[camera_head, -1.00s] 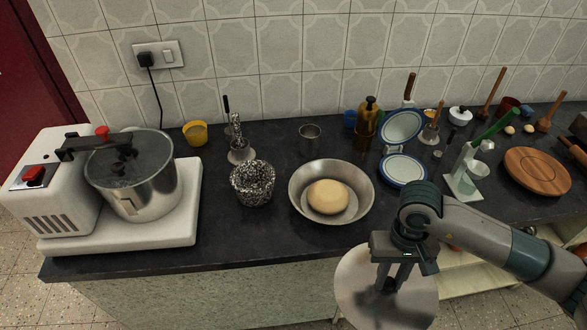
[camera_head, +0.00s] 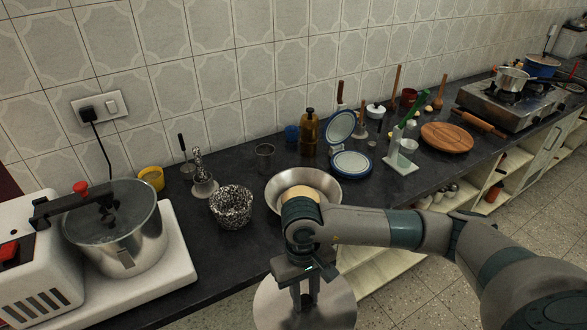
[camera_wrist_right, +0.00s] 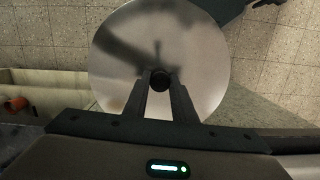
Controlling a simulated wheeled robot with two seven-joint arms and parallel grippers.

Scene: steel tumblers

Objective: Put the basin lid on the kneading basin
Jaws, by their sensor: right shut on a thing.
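The kneading basin (camera_head: 280,183) is a wide steel bowl on the dark counter, with a pale ball of dough (camera_head: 303,192) in it. My right arm hides part of its near side. The basin lid (camera_head: 270,305) is a flat round steel disc. My right gripper (camera_head: 305,298) is shut on the lid's dark knob (camera_wrist_right: 160,80) and holds the lid in front of the counter, nearer to me than the basin and apart from it. In the right wrist view the lid (camera_wrist_right: 125,50) shows over the floor. My left gripper is out of view.
A speckled pot (camera_head: 231,207) stands left of the basin, and a steel tumbler (camera_head: 265,158) behind it. A mixer (camera_head: 125,240) fills the counter's left end. Open shelves (camera_head: 375,265) lie below.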

